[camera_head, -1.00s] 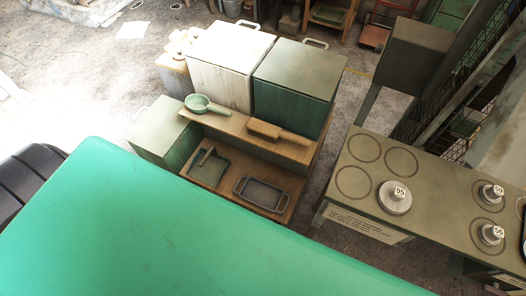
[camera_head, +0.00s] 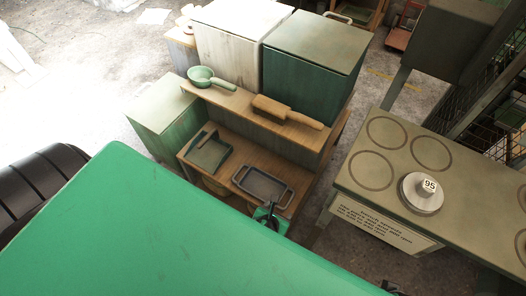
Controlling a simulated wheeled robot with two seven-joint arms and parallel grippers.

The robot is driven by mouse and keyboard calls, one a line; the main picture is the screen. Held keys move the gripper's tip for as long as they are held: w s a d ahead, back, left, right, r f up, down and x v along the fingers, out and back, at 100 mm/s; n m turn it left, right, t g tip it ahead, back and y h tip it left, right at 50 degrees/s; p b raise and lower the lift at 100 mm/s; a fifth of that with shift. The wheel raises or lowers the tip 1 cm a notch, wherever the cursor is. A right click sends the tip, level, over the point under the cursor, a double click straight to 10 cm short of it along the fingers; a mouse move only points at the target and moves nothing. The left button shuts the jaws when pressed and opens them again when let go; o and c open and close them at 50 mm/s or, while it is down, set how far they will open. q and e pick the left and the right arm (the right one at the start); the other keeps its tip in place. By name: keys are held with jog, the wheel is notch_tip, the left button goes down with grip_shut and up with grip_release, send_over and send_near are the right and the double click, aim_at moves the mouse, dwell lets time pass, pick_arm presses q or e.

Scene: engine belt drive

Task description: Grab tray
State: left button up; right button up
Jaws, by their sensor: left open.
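A dark grey rectangular tray (camera_head: 262,186) with a handle at each end lies on the lower wooden shelf (camera_head: 228,170) of a bench, in the middle of the head view. My left gripper (camera_head: 270,210) is at the tray's near right edge, black with a green part behind it. It is open. It looks close to the tray's near handle, but I cannot tell whether they touch. My right gripper is not in view.
A green square pan (camera_head: 209,154) lies left of the tray. A green ladle (camera_head: 205,77) and a wooden brush-like tool (camera_head: 287,112) lie on the upper shelf. A table with a round weight marked 95 (camera_head: 422,195) stands to the right.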

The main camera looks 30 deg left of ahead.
pick_arm(q)
jog(key=shift+m, duration=0.4)
jog(key=b+x, duration=0.1)
jog(key=x, duration=0.2)
jog(key=b+x, duration=0.1)
jog(key=x, duration=0.1)
jog(key=b+x, duration=0.1)
jog(key=x, duration=0.2)
jog(key=shift+w, duration=0.5)
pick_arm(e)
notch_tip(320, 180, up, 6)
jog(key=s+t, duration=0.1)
pick_arm(q)
jog(key=x, duration=0.1)
jog(key=b+x, duration=0.1)
jog(key=x, duration=0.1)
jog(key=shift+s+d+f, duration=0.1)
jog(key=shift+f, duration=0.25)
jog(key=shift+b+x, duration=0.5)
jog(key=shift+x, duration=0.25)
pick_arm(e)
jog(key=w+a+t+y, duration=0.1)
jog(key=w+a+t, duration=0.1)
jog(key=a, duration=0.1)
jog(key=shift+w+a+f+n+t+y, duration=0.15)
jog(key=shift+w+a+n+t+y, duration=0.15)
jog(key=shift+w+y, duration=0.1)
pick_arm(q)
jog(key=c, duration=1.3)
jog(key=shift+r, duration=0.2)
